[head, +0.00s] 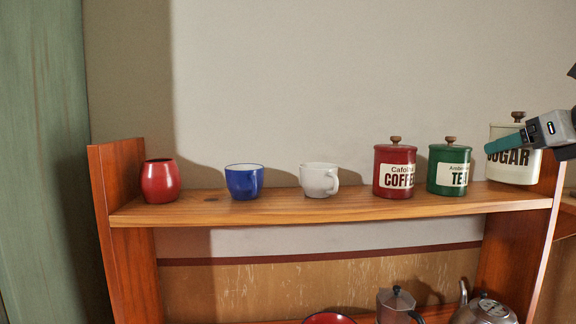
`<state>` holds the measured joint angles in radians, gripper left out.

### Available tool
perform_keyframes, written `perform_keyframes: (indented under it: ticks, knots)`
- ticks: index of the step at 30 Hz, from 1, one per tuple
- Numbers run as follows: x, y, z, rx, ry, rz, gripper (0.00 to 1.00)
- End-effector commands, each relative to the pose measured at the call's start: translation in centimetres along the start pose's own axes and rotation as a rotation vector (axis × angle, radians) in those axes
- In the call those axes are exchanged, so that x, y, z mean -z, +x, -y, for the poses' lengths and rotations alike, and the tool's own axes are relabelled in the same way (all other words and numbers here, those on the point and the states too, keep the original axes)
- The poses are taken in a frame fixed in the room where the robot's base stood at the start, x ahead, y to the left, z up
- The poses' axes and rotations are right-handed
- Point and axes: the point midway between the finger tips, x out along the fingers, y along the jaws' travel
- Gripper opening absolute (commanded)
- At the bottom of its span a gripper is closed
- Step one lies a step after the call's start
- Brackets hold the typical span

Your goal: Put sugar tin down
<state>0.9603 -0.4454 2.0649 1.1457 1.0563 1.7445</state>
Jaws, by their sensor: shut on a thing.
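The sugar tin (515,172) is cream with dark "SUGAR" lettering and a brown lid knob. It is upright at the right end of the upper wooden shelf (330,209), close to the right side panel. Its base shows at about shelf level; I cannot tell whether it touches the shelf. My gripper (497,145) comes in from the right and is shut on the tin. Its teal finger crosses the tin's front and hides part of the label. The other finger is hidden.
Left of the sugar tin stand a green tea tin (449,169), red coffee tin (394,174), white cup (317,180), blue cup (244,182) and red vase (160,181). The wooden side panel (546,200) is close on the right. A moka pot (397,304) and kettle (484,309) stand below.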

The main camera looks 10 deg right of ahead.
Motion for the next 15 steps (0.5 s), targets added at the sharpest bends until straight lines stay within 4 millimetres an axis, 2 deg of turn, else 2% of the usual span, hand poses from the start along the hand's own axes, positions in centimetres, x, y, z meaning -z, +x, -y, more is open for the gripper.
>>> perform_keyframes:
  ticks: [9, 15]
  knots:
    - [-1.6, 6.0, 5.4, -0.005, 0.001, -0.001, 0.36]
    - [-2.4, 9.2, 8.6, -0.003, 0.001, 0.000, 0.36]
